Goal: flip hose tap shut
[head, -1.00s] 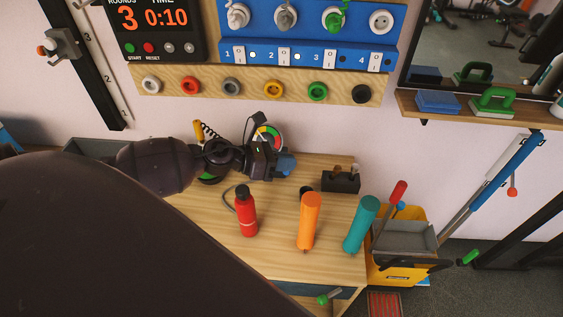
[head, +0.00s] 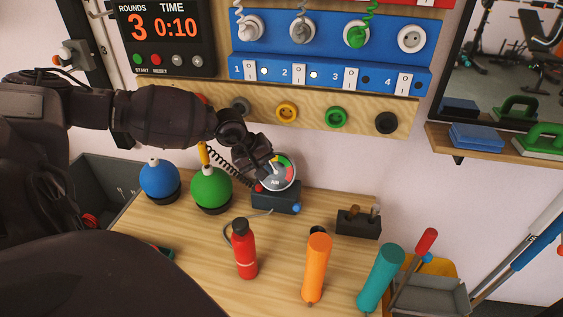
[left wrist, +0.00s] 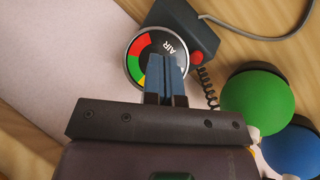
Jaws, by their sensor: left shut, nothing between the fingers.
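A grey air unit (head: 272,203) with a round gauge (head: 286,172) stands at the back of the wooden table. It has a blue knob (head: 296,208), a red knob (head: 259,187) and a black coiled hose ending in a yellow piece (head: 203,155). I cannot make out which part is the hose tap. My left gripper (head: 268,161) is shut and empty, partly covering the gauge. In the left wrist view its closed fingers (left wrist: 166,80) overlap the gauge face (left wrist: 139,59); contact cannot be told. My right gripper is not in view.
A blue ball (head: 160,180) and a green ball (head: 211,188) stand left of the unit. A red bottle (head: 245,252), an orange cylinder (head: 317,268) and a teal cylinder (head: 380,278) stand in front. A wall panel (head: 330,68) is above.

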